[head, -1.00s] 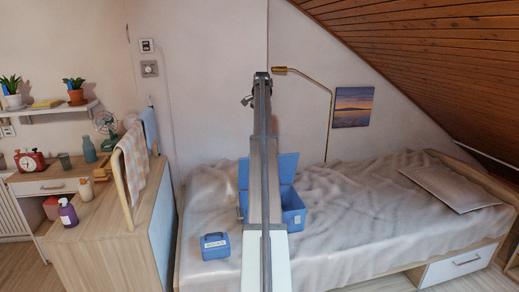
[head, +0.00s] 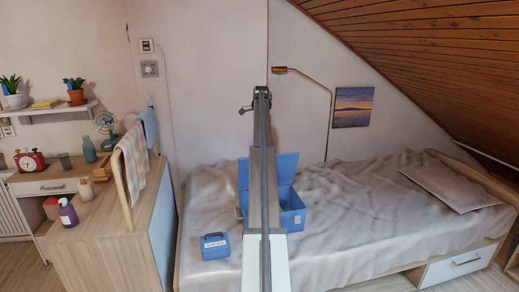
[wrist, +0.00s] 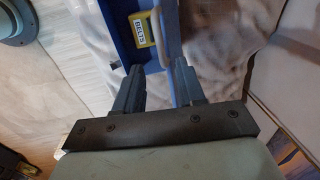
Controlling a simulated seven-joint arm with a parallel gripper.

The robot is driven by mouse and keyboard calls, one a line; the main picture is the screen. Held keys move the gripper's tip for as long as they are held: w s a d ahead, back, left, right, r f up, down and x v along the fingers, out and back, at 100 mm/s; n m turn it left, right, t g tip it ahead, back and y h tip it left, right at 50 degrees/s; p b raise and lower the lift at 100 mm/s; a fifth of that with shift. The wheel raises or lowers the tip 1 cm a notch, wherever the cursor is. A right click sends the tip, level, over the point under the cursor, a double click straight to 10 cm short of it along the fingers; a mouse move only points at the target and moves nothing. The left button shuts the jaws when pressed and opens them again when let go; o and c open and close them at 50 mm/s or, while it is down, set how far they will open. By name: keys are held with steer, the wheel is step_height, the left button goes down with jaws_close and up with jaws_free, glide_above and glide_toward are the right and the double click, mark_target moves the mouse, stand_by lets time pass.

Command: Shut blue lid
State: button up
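A blue box (head: 292,215) stands on the bed in the head view. Its blue lid (head: 287,168) stands up at the back, raised and open. My arm crosses in front and hides the middle of the box and lid. In the wrist view, my gripper (wrist: 157,68) is open, its two dark fingers apart with nothing seen held between them. In the head view the fingers cannot be made out.
A smaller blue box (head: 215,247) with a label sits shut on the bed, left of the open box. A brass lamp (head: 330,110) rises behind the bed. A wooden cabinet (head: 115,240) stands at left.

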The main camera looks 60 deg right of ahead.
steer(key=f, duration=0.7)
steer(key=shift+w+d+f, duration=0.25)
steer(key=shift+w+d, duration=0.05)
steer(key=shift+w, duration=0.05)
jaws_close()
stand_by(0.4)
